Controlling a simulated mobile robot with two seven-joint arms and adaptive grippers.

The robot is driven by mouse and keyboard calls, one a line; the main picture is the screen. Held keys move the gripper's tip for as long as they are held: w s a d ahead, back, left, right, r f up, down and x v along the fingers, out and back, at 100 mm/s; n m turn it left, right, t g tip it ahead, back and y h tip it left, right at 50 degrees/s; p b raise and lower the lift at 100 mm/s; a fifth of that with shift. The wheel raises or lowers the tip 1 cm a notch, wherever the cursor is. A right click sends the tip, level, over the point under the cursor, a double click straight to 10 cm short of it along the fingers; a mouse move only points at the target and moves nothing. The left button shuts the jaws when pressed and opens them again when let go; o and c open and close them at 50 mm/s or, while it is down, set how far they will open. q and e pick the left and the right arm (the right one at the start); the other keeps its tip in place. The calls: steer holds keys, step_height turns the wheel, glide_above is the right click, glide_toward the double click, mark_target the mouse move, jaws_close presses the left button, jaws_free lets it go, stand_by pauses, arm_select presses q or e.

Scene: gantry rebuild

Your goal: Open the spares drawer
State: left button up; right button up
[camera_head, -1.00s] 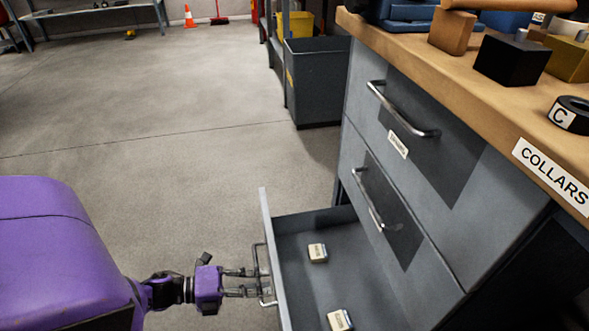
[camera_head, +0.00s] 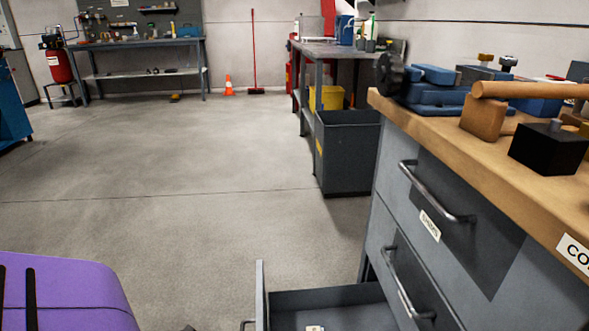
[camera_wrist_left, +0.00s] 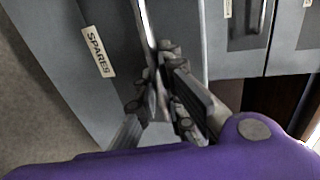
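The open bottom drawer (camera_head: 330,297) sticks out from the grey bench cabinet, its front panel (camera_head: 261,296) standing out to the left. A small box (camera_head: 315,328) lies inside, cut by the lower edge. In the left wrist view a grey drawer front carries a label reading SPARES (camera_wrist_left: 98,52). Its metal bar handle (camera_wrist_left: 147,25) runs down between the fingers of my left gripper (camera_wrist_left: 163,98), which look closed around it; the exact contact is partly hidden. My left gripper is below the head view. My right gripper is in neither view.
Two drawers above, with handles (camera_head: 437,193) and (camera_head: 405,283), are shut. The wooden benchtop (camera_head: 440,118) holds a blue vise, a mallet and a black block (camera_head: 549,148). A grey bin (camera_head: 348,155) stands beyond the cabinet. The floor (camera_head: 170,190) to the left is clear.

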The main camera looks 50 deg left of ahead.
arm_select(q)
steer(key=o, duration=0.4)
steer(key=shift+o, duration=0.2)
steer(key=v, duration=1.2)
steer(key=shift+f, duration=0.1)
